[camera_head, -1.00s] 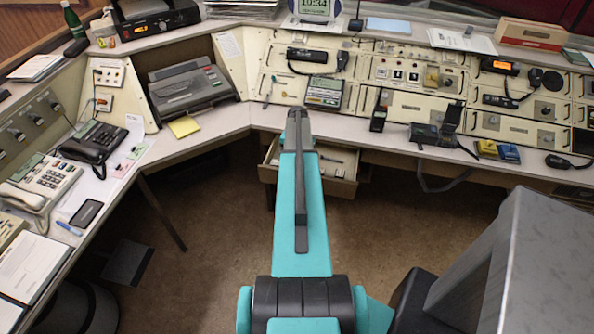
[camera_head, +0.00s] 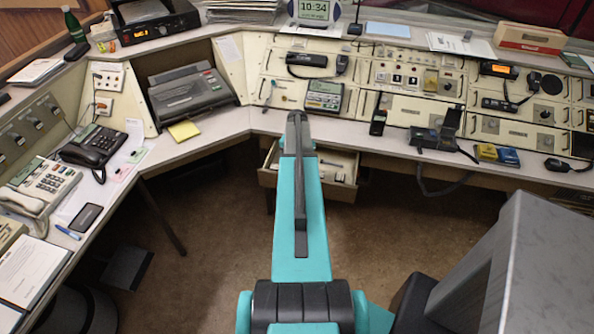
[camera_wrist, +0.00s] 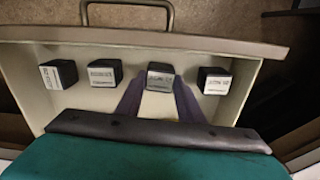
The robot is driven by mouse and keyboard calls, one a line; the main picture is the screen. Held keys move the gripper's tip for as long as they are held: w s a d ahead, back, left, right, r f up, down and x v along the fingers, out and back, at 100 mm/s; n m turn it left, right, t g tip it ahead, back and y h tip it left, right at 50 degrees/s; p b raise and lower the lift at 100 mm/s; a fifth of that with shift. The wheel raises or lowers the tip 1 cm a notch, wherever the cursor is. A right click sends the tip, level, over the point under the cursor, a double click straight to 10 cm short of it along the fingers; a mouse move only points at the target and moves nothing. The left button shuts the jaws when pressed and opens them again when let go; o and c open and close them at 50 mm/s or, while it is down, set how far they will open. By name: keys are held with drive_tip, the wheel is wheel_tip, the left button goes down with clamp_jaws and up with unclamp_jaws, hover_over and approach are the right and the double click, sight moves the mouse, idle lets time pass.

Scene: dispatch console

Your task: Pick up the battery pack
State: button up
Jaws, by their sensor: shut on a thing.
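In the wrist view, several dark block-shaped battery packs with pale printed labels stand in a row inside an open drawer (camera_wrist: 45,103). My gripper (camera_wrist: 160,82) is shut on the battery pack (camera_wrist: 161,76) third from the left, one finger on each side. The lower part of the held pack and the contact are hard to make out. The other packs, such as the one at the right (camera_wrist: 214,80), stand apart from the fingers. In the head view the drawer (camera_head: 339,181) is open under the desk, and my arm hides the gripper and the held pack.
The drawer's front wall with its metal handle (camera_wrist: 128,9) lies beyond the packs. In the head view the desk above the drawer carries a grey device (camera_head: 323,97), a handset (camera_head: 378,122) and blue and yellow items (camera_head: 497,155).

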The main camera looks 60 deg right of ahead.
wheel_tip(320, 180, up, 10)
drive_tip(key=b, duration=0.2)
drive_tip(key=shift+b, duration=0.35)
drive_tip(key=shift+w+a, duration=0.1)
idle(0.6)
drive_tip(key=w+a+r+n, duration=0.1)
drive_tip(key=w+a+n, duration=0.1)
drive_tip(key=w+a, duration=0.55)
drive_tip(key=w+a+r+n, duration=0.1)
drive_tip(key=w+a+n, duration=0.25)
drive_tip(key=a, duration=0.75)
drive_tip(key=w+a+r+n, duration=0.1)
drive_tip(key=w+a+n, duration=0.1)
drive_tip(key=w+a, duration=0.6)
drive_tip(key=a+r+n, duration=0.2)
drive_tip(key=a+n, duration=0.5)
drive_tip(key=a, duration=2.5)
drive_tip(key=shift+a+r+n, duration=0.15)
drive_tip(key=shift+r+n, duration=0.05)
drive_tip(key=shift+n, duration=0.15)
drive_tip(key=shift+a, duration=0.15)
